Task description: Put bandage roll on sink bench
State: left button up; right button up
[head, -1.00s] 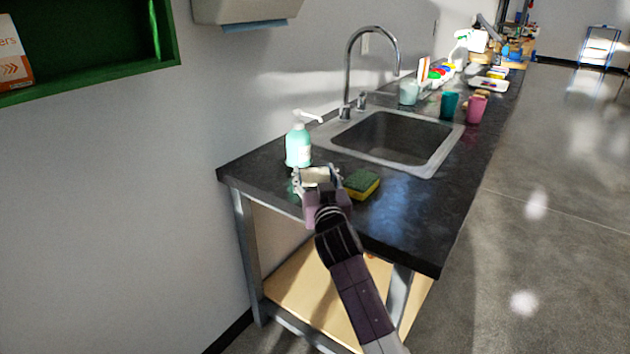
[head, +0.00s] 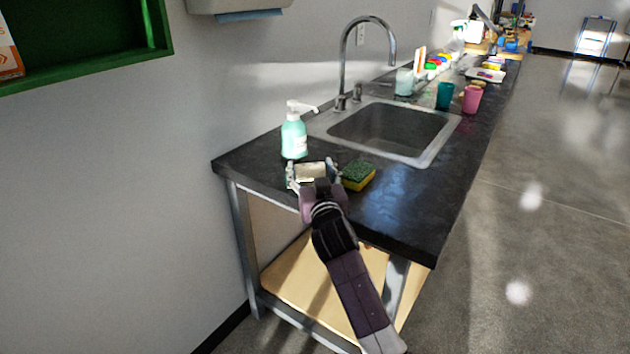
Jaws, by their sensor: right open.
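The bandage roll (head: 310,171) is a small cream-white cylinder at the near left end of the dark sink bench (head: 400,212). My right gripper (head: 313,174) is at the roll with its fingers apart, one on each side of it. The jaws are open, and the roll sits between them at the bench top. I cannot tell whether the fingers touch it. The gripper hides the roll's near lower side. My left gripper is not in view.
A green-yellow sponge (head: 358,175) lies just right of the gripper. A soap bottle (head: 294,137) stands just behind it. The sink (head: 432,150) is farther back, with a teal cup (head: 445,96) and a pink cup (head: 472,99) beyond. The bench's near right corner is clear.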

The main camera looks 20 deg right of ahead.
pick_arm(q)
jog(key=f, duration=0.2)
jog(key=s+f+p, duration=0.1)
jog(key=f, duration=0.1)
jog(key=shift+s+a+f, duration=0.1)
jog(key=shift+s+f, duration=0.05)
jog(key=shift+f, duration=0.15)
pick_arm(e)
jog(key=s+a, duration=0.1)
jog(key=s, duration=1)
jog(key=shift+s+a, duration=0.25)
jog(key=shift+s, duration=0.1)
